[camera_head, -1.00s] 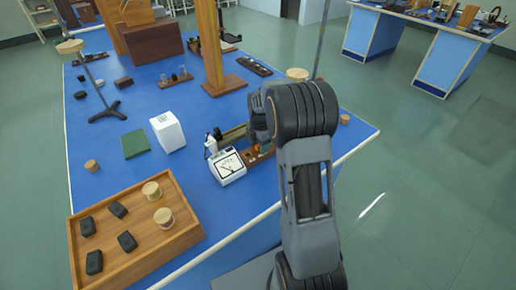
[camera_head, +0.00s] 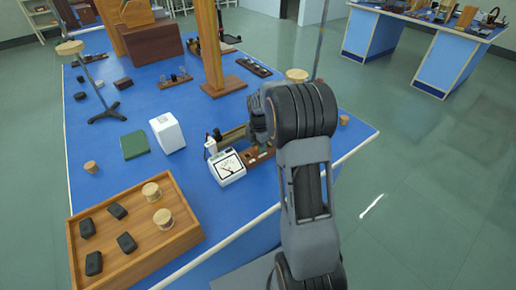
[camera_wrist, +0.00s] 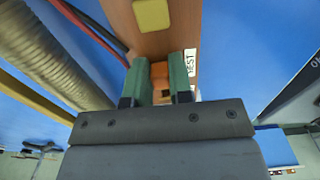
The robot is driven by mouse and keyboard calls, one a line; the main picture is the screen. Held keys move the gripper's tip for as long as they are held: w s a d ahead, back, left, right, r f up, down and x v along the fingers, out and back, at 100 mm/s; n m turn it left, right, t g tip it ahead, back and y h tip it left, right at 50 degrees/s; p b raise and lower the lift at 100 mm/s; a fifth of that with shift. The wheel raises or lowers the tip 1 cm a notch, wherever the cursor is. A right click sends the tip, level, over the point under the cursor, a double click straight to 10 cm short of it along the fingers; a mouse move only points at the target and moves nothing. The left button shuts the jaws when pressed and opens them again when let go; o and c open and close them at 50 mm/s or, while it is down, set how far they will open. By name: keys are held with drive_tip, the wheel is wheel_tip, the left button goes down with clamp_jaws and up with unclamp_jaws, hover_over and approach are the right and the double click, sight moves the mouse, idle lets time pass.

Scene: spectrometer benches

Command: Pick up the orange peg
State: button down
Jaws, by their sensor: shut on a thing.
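The orange peg (camera_wrist: 159,70) shows in the wrist view between the two green finger pads of my gripper (camera_wrist: 160,78). The pads are shut on it. A wooden board (camera_wrist: 147,42) with a yellow block (camera_wrist: 153,14) lies beyond the fingers. In the head view my arm hides the fingers and the peg; the wooden board shows partly beside the wrist. I cannot tell whether the peg is clear of the board.
A white meter (camera_head: 227,167) stands left of my wrist, close to it. A wooden tray (camera_head: 150,249) with black blocks and round wooden pieces sits at the near left. A white box (camera_head: 167,133) and green book (camera_head: 135,145) stand farther back. A wooden post (camera_head: 210,45) rises behind.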

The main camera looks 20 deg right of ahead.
drive_tip(key=shift+r, duration=0.5)
wheel_tip(320, 180, up, 2)
drive_tip(key=shift+r, duration=0.1)
drive_tip(key=s+d+r+p, duration=0.2)
drive_tip(key=s+r, duration=1.1)
drive_tip(key=s, duration=0.1)
